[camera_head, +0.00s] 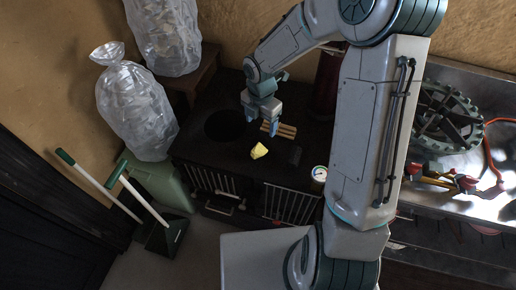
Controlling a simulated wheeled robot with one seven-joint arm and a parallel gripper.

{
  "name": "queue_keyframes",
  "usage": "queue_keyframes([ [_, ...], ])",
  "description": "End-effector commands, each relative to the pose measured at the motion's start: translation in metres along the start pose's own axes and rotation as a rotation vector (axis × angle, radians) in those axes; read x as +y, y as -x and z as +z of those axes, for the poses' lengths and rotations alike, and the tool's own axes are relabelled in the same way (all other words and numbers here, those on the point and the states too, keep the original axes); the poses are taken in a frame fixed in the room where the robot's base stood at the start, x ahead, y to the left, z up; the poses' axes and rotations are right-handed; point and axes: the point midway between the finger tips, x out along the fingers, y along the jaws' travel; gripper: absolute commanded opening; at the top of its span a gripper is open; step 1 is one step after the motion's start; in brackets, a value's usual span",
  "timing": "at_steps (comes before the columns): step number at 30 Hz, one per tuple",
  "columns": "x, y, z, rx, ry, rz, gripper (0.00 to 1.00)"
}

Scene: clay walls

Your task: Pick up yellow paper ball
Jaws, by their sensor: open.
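The yellow paper ball (259,151) is a small crumpled lump on the dark cabinet top (215,155), near its front edge. My gripper (262,121) hangs from my arm just above and behind the ball in the picture. Its jaws are open and point down toward the cabinet top. I see nothing between the jaws. The ball looks apart from the fingers, though the exact gap is hard to judge.
A round dark opening (225,125) lies left of the ball. Wooden sticks (285,131) and a small dark block (295,155) lie to its right. A gauge (319,173) is at the front edge. Clear bags (136,105) and a dustpan (166,236) stand left.

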Motion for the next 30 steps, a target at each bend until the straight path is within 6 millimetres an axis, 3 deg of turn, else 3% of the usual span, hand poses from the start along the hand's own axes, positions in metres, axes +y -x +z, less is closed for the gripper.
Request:
queue_keyframes([
  [9, -0.001, -0.062, -0.002, 0.003, 0.001, -0.004, 0.72],
  [17, -0.001, -0.082, -0.003, 0.002, 0.0, -0.002, 0.72],
  [25, -0.003, -0.12, -0.009, 0.002, -0.001, -0.004, 0.72],
  [30, -0.003, -0.13, -0.009, 0.0, -0.002, -0.002, 0.72],
])
